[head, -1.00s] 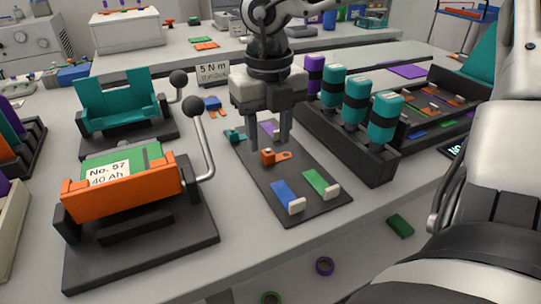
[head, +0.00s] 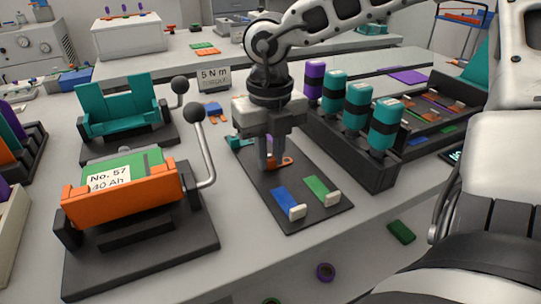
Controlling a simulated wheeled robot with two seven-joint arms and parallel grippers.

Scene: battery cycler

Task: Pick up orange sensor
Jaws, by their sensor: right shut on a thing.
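The orange sensor (head: 283,161) lies at the dark mat (head: 300,215) on the table. It is a small orange piece with a ring-like tab to the right. My right gripper (head: 270,166) points straight down over the mat, and its fingers are shut on the orange sensor, hiding most of its body. I cannot tell whether the sensor is lifted off the mat. My left gripper is not in view.
A blue piece (head: 284,196) and a green piece (head: 317,185) lie on the mat's near half. A black rack (head: 372,174) of teal and purple cylinders stands close on the right. An orange clamp fixture (head: 120,199) with a lever (head: 205,150) stands left.

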